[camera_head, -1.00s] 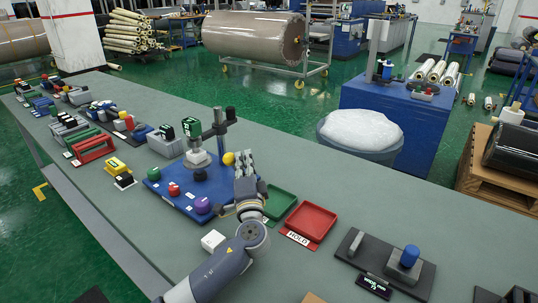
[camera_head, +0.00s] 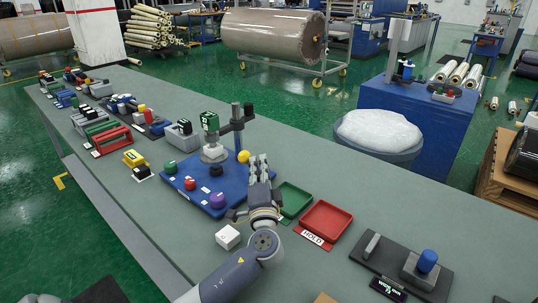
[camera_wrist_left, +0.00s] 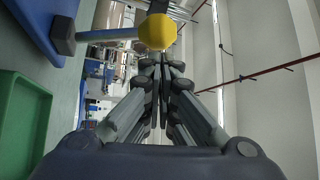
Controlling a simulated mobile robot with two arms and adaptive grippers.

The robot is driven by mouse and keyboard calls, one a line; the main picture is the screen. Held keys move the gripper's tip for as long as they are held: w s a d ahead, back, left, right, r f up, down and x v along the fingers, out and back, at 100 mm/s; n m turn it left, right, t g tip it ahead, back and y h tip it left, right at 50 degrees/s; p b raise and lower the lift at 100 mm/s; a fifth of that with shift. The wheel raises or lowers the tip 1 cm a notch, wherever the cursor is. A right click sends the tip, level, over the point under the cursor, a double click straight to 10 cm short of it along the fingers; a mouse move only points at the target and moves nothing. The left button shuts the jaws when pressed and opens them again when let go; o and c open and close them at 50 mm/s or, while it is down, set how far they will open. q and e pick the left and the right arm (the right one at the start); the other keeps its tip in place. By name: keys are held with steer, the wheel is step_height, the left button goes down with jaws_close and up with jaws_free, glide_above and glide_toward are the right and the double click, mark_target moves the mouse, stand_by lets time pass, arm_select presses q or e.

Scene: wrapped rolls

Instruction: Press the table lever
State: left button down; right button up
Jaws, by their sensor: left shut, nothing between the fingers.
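The lever is part of a small press on a blue base plate (camera_head: 200,199); its arm ends in a yellow ball knob (camera_head: 243,156). The knob also shows in the left wrist view (camera_wrist_left: 158,31), straight beyond the fingertips. A green block (camera_head: 209,121) tops a rod on the press above a pale block. My left gripper (camera_head: 259,163) is shut and empty, just right of the knob. Whether the fingers touch the knob cannot be told. My right gripper is not in view.
Red, black and purple buttons stand on the blue plate. A green tray (camera_head: 293,196), a red tray (camera_head: 326,219) and a small white box (camera_head: 228,237) lie near my left arm. A dark board with a blue-knobbed block (camera_head: 427,261) is farther right. Bare table lies in front.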

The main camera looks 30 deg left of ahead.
arm_select(q)
steer(key=v, duration=1)
steer(key=shift+w+r, duration=0.1)
